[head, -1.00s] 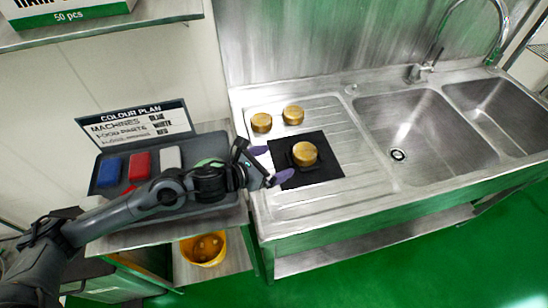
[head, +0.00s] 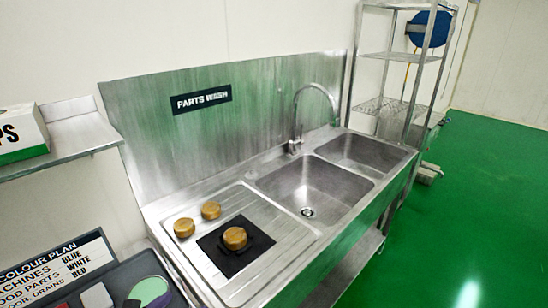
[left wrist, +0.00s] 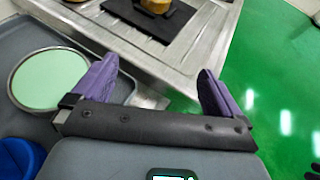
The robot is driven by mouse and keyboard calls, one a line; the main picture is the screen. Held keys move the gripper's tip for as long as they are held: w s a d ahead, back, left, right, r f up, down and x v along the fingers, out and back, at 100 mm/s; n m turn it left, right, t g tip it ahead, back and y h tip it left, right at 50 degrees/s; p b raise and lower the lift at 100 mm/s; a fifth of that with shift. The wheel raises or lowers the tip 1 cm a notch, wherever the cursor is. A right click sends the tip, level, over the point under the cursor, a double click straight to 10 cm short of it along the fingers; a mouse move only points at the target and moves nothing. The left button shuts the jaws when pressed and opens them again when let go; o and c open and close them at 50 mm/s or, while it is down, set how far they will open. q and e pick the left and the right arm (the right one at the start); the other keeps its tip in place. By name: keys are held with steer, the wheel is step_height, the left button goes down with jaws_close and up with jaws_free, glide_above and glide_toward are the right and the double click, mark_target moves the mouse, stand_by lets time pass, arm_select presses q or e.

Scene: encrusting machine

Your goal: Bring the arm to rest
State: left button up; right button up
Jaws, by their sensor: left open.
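My left gripper (left wrist: 157,68) shows in the left wrist view with its two purple fingers spread wide and nothing between them. It is over the front edge of the steel counter, beside the grey tray (left wrist: 25,33). In the head view the left arm is out of the picture, except for a small purple patch at the bottom edge that may be a fingertip. My right gripper is in neither view.
A golden round part (head: 235,238) sits on a black mat (head: 222,262); two more (head: 211,210) (head: 184,228) stand behind it. A sink (head: 310,190) lies to the right. A round green-topped item (left wrist: 48,80) and a blue item (left wrist: 20,160) are near the gripper.

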arm_select(q)
steer(key=w+d+r+n+h, duration=0.1)
steer(key=d+r+n+h, duration=0.1)
steer(key=d, duration=0.7)
steer(key=s+a+f+n+g+y, duration=0.3)
steer(key=s+a+f+n+y, duration=0.3)
steer(key=s+a+f+n, duration=0.7)
steer(key=s+a+f+n+g+y, duration=0.25)
steer(key=s+n, duration=0.35)
steer(key=n, duration=0.4)
steer(key=s+a+f+n+g+y, duration=0.1)
steer(key=s+a+n+g+y, duration=0.15)
steer(key=s+n, duration=0.5)
steer(key=w+d+n+g+h, duration=0.1)
steer(key=d+n+h, duration=0.35)
steer(key=d, duration=0.45)
step_height(320, 180, up, 36)
steer(key=p, duration=3.6)
steer(key=shift+w+d+f+n, duration=0.15)
steer(key=shift+d+f+n, duration=0.1)
steer(key=shift+n, duration=0.05)
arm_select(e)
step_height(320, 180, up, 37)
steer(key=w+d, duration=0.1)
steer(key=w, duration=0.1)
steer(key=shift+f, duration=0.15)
